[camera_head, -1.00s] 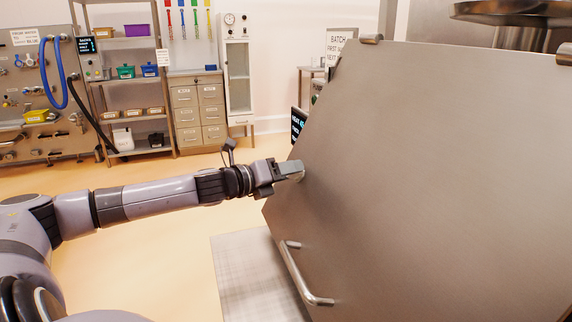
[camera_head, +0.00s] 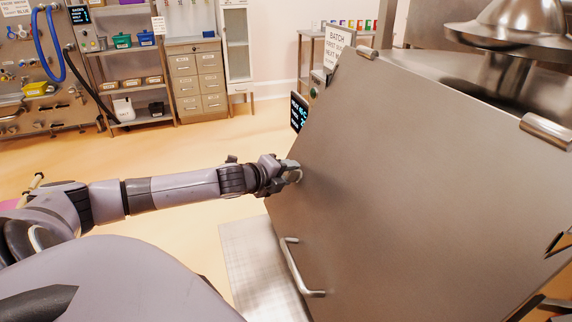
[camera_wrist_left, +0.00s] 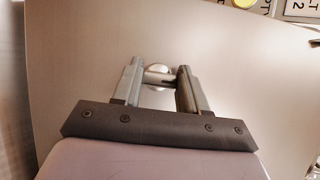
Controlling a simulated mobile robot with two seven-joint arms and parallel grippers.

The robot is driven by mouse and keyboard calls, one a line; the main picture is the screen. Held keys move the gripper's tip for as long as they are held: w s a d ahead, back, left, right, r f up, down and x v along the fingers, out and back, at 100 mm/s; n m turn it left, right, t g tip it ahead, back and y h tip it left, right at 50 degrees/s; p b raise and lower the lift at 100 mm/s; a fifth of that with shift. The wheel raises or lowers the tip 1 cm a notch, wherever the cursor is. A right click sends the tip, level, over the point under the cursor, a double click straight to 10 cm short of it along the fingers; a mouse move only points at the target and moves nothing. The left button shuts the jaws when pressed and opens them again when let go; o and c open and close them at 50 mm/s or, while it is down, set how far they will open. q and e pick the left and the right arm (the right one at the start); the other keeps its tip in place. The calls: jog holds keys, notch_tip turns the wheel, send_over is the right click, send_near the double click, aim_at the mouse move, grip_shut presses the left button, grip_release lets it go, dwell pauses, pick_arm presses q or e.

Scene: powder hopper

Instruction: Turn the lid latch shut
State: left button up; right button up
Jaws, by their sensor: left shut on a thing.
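The hopper lid (camera_head: 420,190) is a large brushed-steel panel that fills the right of the head view. The latch is a small metal piece with a round base, near the lid's left edge; it shows in the left wrist view (camera_wrist_left: 158,70). My left gripper (camera_head: 292,170) reaches it from the left. In the left wrist view its two fingers (camera_wrist_left: 158,82) are on either side of the latch's bar and shut on it. The fingers hide part of the latch, and its exact angle is hard to tell. My right gripper is not in view.
A bar handle (camera_head: 297,268) sticks out from the lid's lower left. Steel hinges (camera_head: 546,130) line its top edge. A small dark display (camera_head: 298,112) stands behind the lid's left edge. Shelves and drawers (camera_head: 196,80) stand far back, with open floor before them.

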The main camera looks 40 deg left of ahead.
pick_arm(q)
jog(key=shift+w+a+r, duration=0.15)
jog(key=shift+r, duration=0.15)
jog(key=o, duration=0.9)
jog(key=shift+o, duration=0.8)
jog(key=shift+f, duration=0.2)
jog(key=shift+s, duration=0.2)
jog(key=shift+s+r, duration=0.15)
jog(key=shift+s, duration=0.4)
jog(key=shift+r+v, duration=0.2)
jog(key=shift+v, duration=2.6)
